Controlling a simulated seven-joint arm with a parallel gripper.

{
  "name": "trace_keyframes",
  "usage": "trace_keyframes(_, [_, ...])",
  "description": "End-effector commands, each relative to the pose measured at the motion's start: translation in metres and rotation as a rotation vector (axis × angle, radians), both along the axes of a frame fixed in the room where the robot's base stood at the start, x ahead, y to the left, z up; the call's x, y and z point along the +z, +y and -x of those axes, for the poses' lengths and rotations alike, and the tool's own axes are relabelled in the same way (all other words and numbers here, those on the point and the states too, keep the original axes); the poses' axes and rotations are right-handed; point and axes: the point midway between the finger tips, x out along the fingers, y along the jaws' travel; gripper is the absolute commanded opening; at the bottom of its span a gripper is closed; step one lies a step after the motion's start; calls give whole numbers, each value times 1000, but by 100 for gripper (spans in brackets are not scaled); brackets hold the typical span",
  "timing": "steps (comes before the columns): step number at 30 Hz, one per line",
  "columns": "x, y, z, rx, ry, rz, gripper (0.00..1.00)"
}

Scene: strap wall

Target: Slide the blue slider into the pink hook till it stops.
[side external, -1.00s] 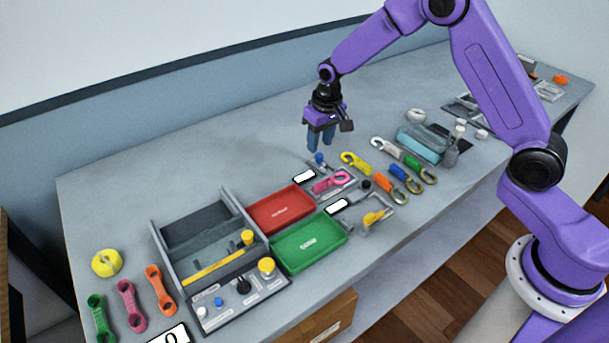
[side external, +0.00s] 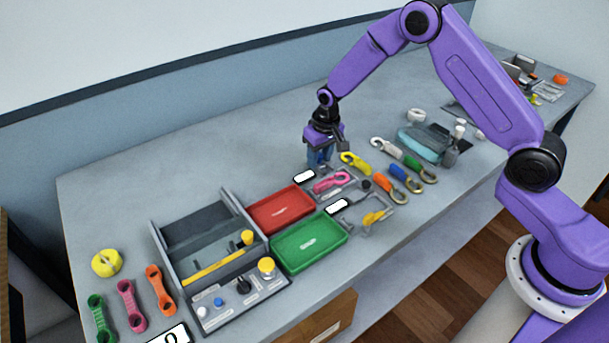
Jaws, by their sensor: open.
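The pink hook (side external: 332,182) lies on a small grey fixture just right of the red tray. My gripper (side external: 320,163) points down, with its blue fingers low over the far end of that fixture, behind the pink hook in the picture. The gripper is open. The blue slider is hidden behind or between the fingers, so I cannot tell whether they touch it.
A yellow hook (side external: 355,162) lies close right of the gripper, with orange, blue, green and white hooks beyond. A red tray (side external: 250,222) and a green tray (side external: 339,238) stand to the left. The table behind the gripper is clear.

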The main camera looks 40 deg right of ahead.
Motion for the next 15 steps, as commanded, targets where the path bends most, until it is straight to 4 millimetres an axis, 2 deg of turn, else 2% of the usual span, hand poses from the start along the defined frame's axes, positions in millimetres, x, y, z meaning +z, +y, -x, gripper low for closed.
trace_keyframes(4, [0, 0, 0, 0, 0, 0, 41])
trace_keyframes(6, [0, 0, 0, 0, 0, 0, 18])
trace_keyframes(7, [0, 0, 0, 0, 0, 0, 13])
trace_keyframes(15, [0, 0, 0, 0, 0, 0, 13])
